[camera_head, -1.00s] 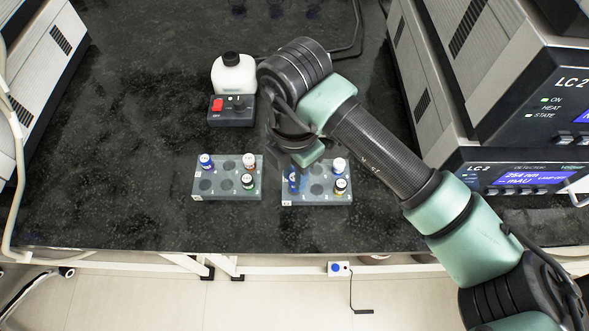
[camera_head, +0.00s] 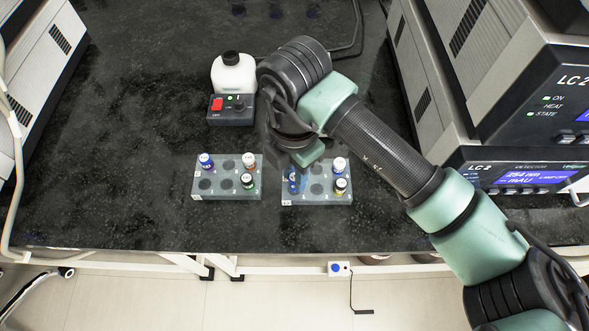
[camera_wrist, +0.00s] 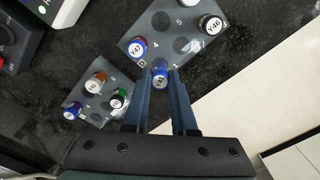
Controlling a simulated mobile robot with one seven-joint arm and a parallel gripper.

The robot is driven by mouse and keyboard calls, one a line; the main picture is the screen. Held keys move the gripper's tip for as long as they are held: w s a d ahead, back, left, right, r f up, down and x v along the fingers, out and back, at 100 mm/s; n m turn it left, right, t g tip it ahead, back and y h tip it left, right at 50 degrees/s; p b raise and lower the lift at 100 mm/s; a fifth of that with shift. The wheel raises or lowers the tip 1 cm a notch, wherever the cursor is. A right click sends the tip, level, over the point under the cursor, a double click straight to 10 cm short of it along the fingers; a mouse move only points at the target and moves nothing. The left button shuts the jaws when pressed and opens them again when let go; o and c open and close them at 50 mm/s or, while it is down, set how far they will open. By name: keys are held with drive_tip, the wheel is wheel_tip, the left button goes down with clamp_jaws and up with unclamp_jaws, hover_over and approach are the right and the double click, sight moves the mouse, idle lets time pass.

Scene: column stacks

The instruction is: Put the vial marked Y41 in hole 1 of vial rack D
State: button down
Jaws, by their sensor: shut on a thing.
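My gripper (camera_wrist: 160,82) is shut on a blue vial (camera_wrist: 160,75) whose cap label looks like Y41. The vial is upright at the near-left corner of a grey rack (camera_wrist: 158,22), by the printed 1. This rack is the right one in the head view (camera_head: 316,199); its corner letter is too small to read surely. Blue vial Y47 (camera_wrist: 136,46) stands in hole 4 beside it, and dark-capped Y46 (camera_wrist: 211,25) in another corner. My fingers hide hole 1, so I cannot tell how deep the vial sits. In the head view my wrist partly covers the held vial (camera_head: 293,187).
A second grey rack (camera_head: 226,198) with several vials stands left of it. A white bottle (camera_head: 234,73) and a box with a red switch (camera_head: 231,109) are behind. Instruments (camera_head: 520,170) stand at the right. The bench front is clear.

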drive_tip(key=shift+f+b, duration=0.45)
drive_tip(key=shift+f, duration=0.1)
idle(0.5)
drive_tip(key=shift+f+b, duration=0.45)
drive_tip(key=shift+c, duration=1.6)
unclamp_jaws()
drive_tip(key=shift+r+p, duration=2.25)
drive_tip(key=shift+r, duration=0.8)
